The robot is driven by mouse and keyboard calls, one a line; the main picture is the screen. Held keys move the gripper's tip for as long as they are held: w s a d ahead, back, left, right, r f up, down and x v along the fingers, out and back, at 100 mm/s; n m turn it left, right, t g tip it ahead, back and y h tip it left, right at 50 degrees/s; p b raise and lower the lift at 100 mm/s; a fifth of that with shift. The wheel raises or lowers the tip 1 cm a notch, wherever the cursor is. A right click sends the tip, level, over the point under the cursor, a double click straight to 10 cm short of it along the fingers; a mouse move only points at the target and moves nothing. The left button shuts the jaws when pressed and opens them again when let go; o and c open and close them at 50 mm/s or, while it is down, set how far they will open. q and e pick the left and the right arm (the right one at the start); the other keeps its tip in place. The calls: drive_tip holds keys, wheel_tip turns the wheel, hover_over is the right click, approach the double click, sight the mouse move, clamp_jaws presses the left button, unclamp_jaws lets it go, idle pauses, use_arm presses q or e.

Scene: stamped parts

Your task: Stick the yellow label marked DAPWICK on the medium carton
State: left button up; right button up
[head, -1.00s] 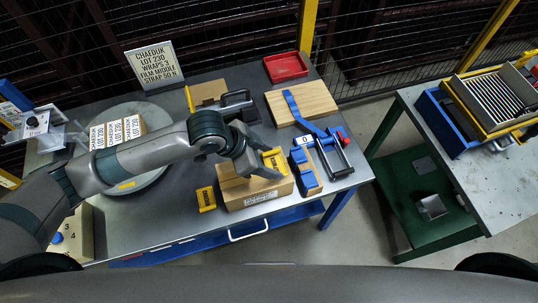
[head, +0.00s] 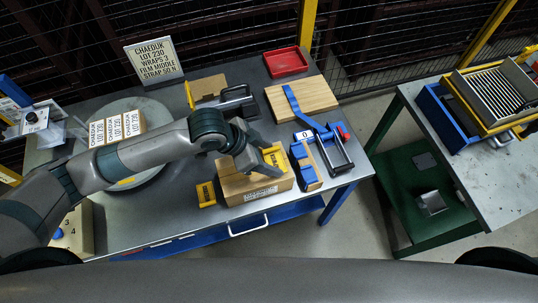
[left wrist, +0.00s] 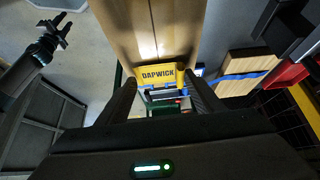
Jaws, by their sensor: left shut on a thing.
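The medium carton (head: 235,183) is a brown box near the table's front edge; it also shows in the left wrist view (left wrist: 120,25). My left gripper (head: 260,162) is over its right part, shut on the yellow label (head: 273,156). The word DAPWICK reads on the label (left wrist: 158,76) between the fingers in the left wrist view. I cannot tell whether the label touches the carton. My right gripper (left wrist: 60,32) shows only in the left wrist view, at upper left, open and empty.
A second yellow piece (head: 205,194) lies left of the carton. A blue-handled tool (head: 330,147) stands to its right. A wooden board (head: 302,99) and red tray (head: 286,62) lie behind. Labelled cartons (head: 117,128) stand on the turntable (head: 153,113) at left.

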use_arm(q)
drive_tip(key=shift+f, duration=0.45)
idle(0.5)
drive_tip(key=o, duration=1)
drive_tip(key=shift+a+r, duration=0.1)
drive_tip(key=shift+a+r+b, duration=0.3)
drive_tip(key=shift+r, duration=0.15)
drive_tip(key=b+v, duration=0.2)
drive_tip(key=v, duration=1.4)
drive_tip(key=shift+s, duration=0.2)
